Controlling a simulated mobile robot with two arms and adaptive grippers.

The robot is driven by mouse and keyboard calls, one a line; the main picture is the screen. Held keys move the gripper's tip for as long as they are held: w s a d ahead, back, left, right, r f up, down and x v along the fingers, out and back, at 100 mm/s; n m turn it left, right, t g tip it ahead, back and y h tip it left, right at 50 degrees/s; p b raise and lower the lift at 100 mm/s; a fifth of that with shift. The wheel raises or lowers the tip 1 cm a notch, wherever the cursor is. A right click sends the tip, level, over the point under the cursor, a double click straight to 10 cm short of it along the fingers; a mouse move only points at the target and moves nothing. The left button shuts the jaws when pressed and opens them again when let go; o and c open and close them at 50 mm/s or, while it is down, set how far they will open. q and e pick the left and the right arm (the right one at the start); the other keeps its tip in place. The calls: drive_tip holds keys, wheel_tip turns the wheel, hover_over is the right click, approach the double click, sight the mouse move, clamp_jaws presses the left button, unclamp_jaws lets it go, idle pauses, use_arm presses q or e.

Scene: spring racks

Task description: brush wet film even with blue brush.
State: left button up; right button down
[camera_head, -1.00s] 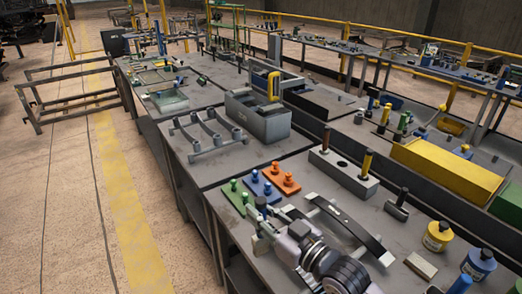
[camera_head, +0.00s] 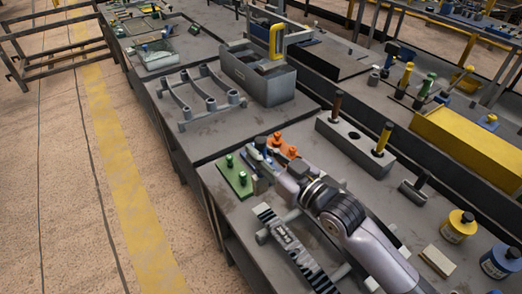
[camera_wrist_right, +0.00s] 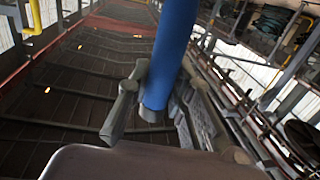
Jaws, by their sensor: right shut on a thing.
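My right gripper (camera_head: 262,166) is shut on the blue brush, whose blue handle (camera_wrist_right: 172,50) stands between the fingers in the right wrist view. The brush's bristles are hidden there. In the head view the gripper is at the pads, between the green pad (camera_head: 229,172) and the orange pad (camera_head: 290,153). The blue pad is mostly hidden by it. A dark strip with pale stripes (camera_head: 292,246), seemingly the leaf spring with uneven film, lies on a grey rack nearer than the gripper. My right arm covers the rack's right part. My left gripper is out of view.
A grey block with upright handles (camera_head: 352,146) and a hammer-like tool (camera_head: 414,190) stand to the right. A pale block (camera_head: 437,260) lies nearby.

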sight(264, 179)
wheel_tip(264, 179, down, 3)
drive_tip(key=shift+w+r+b, duration=0.1)
drive_tip(key=shift+b, duration=0.8)
drive_tip(key=shift+f+b, duration=1.2)
drive_tip(key=shift+f, duration=0.8)
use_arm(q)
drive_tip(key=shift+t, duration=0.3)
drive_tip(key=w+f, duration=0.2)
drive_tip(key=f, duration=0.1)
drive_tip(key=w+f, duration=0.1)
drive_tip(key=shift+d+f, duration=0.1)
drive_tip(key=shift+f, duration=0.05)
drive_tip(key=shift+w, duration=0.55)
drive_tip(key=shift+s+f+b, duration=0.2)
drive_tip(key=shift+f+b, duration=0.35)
use_arm(e)
drive_tip(key=shift+f, duration=0.9)
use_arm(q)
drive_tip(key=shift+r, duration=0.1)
use_arm(e)
drive_tip(key=shift+d, duration=0.1)
